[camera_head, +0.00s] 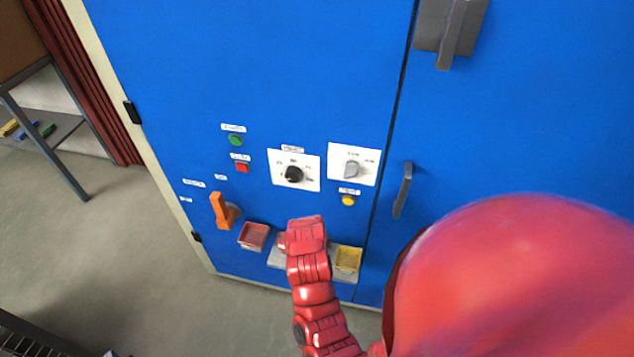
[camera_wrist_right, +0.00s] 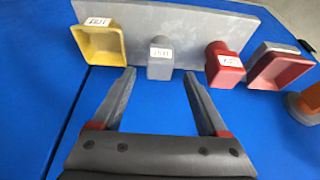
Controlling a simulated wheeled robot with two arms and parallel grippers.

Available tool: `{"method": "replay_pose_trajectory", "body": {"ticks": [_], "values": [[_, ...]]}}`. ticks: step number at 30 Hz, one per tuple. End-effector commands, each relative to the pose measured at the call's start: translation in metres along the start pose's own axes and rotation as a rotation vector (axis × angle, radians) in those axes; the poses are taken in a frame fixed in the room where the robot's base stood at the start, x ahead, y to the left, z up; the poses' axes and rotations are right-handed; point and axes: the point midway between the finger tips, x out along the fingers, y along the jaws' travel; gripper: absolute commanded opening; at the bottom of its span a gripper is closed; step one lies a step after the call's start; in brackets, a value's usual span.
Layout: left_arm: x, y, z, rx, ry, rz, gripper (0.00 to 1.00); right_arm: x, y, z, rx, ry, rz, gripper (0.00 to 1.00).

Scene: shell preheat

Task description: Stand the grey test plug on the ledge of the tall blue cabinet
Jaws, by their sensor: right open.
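The grey test plug (camera_wrist_right: 160,62), with a white label on its end, is at the grey ledge (camera_wrist_right: 225,22) in the right wrist view. It appears to rest against the ledge, between a yellow tray and a red plug. My right gripper (camera_wrist_right: 160,74) is open, with its fingertips on either side of the grey plug and a gap at each side. In the head view my red right arm hides the gripper and the grey plug; part of the ledge (camera_head: 276,258) shows low on the tall blue cabinet (camera_head: 250,60). My left gripper is not in view.
A red plug (camera_wrist_right: 223,62) sits close beside the grey one. A yellow tray (camera_wrist_right: 102,40) and a red tray (camera_wrist_right: 278,68) flank them. An orange handle (camera_head: 221,210), a black knob (camera_head: 293,174) and a door handle (camera_head: 403,190) stick out of the cabinet.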

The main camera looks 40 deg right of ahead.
Motion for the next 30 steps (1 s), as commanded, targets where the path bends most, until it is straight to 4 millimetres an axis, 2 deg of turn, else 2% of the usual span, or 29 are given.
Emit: {"method": "replay_pose_trajectory", "body": {"ticks": [8, 9, 12, 30], "values": [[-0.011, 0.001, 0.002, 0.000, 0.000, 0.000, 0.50, -0.048, -0.001, 0.000, -0.001, 0.005, -0.004, 0.77], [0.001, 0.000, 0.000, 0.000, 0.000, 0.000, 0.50, -0.060, -0.001, -0.002, 0.000, 0.001, -0.003, 0.77], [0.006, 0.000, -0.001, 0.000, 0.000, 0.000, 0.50, -0.068, -0.001, -0.001, 0.000, -0.002, -0.003, 0.77], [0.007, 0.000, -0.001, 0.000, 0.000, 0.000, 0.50, -0.070, 0.000, 0.001, 0.000, -0.002, 0.001, 0.77]]}}
